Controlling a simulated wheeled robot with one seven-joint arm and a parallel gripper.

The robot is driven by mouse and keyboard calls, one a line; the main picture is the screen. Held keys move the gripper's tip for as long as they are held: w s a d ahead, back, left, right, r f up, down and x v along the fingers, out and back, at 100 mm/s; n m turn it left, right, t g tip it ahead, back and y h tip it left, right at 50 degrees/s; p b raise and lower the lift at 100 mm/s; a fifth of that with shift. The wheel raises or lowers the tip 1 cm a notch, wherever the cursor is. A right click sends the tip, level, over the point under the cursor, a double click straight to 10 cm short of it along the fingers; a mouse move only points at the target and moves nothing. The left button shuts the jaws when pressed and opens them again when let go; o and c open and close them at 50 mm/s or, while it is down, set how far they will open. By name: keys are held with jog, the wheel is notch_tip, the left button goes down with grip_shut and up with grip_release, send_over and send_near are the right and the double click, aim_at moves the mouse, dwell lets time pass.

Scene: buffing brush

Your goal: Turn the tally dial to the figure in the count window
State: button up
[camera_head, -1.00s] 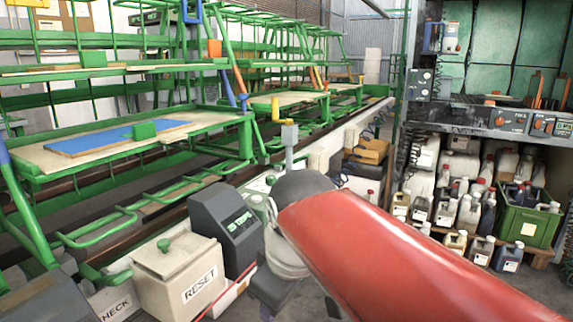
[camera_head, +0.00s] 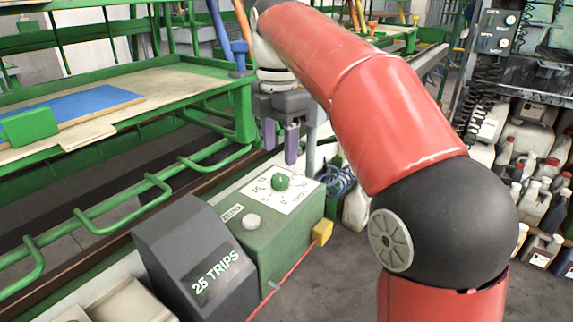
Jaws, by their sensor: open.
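The tally dial (camera_head: 280,181) is a green knob on a white plate (camera_head: 300,196) printed with figures, on top of a green box (camera_head: 278,237). Figures such as 5 and 10 show; where the knob points is too small to tell. The count window (camera_head: 216,272) on a dark grey slanted housing reads "25 TRIPS", left of and nearer than the green box. My gripper (camera_head: 281,143) points down above and just behind the dial in the picture. Its two fingers are apart with nothing between them, and do not appear to touch the knob.
A white button (camera_head: 251,221) by a ZERO label sits beside the dial. A yellow block (camera_head: 322,232) and a red cord (camera_head: 290,272) are at the green box's side. A green rack (camera_head: 120,100) stands behind left; jugs (camera_head: 540,190) stand at right.

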aim_at(280, 177)
notch_tip(280, 177, down, 6)
jog(key=shift+s+f, duration=0.1)
jog(key=shift+f, duration=0.05)
dwell(0.3)
jog(key=c, duration=1)
